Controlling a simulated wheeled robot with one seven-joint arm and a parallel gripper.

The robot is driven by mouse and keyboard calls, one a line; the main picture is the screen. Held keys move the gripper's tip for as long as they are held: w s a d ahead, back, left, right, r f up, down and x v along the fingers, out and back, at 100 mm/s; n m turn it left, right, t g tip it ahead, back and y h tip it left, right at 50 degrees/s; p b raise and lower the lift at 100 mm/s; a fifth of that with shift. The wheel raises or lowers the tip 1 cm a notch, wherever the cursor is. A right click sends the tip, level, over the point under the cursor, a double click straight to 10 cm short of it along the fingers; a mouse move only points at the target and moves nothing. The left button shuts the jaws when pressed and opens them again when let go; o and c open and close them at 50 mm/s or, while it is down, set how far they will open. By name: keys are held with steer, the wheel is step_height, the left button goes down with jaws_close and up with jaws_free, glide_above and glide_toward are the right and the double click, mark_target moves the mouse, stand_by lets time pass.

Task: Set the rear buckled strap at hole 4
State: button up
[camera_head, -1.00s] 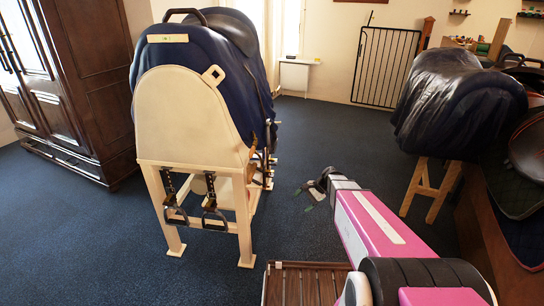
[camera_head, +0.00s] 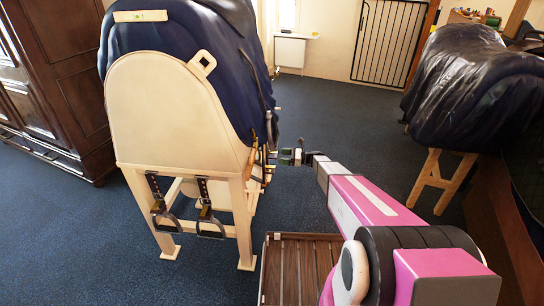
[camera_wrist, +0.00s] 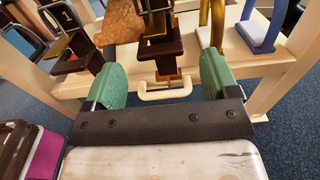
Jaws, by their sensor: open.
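My gripper (camera_head: 290,157) is beside the right side of the wooden saddle stand (camera_head: 178,110), close to the straps and fittings (camera_head: 263,160) there. In the wrist view my gripper (camera_wrist: 162,66) is open, with its green pads apart. A dark block with a buckle-like metal frame (camera_wrist: 156,22) stands beyond and between the pads. A cream handle (camera_wrist: 166,94) below it lies between them; I see no contact. Another dark fitting marked 1 (camera_wrist: 72,42) is at the upper left. I cannot tell which strap is the rear one, or read its holes.
Two buckled straps with stirrups (camera_head: 207,210) hang on the stand's near end. Gold and blue loops (camera_wrist: 262,25) stand right of the buckle. A slatted wooden surface (camera_head: 298,270) is at the front. A covered saddle on a trestle (camera_head: 470,85) is at right.

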steer(key=a, duration=0.6)
steer(key=shift+w+a, duration=0.25)
steer(key=c, duration=1.3)
step_height(320, 180, up, 8)
steer(key=shift+r, duration=0.1)
steer(key=o, duration=1.3)
steer(key=shift+d, duration=0.1)
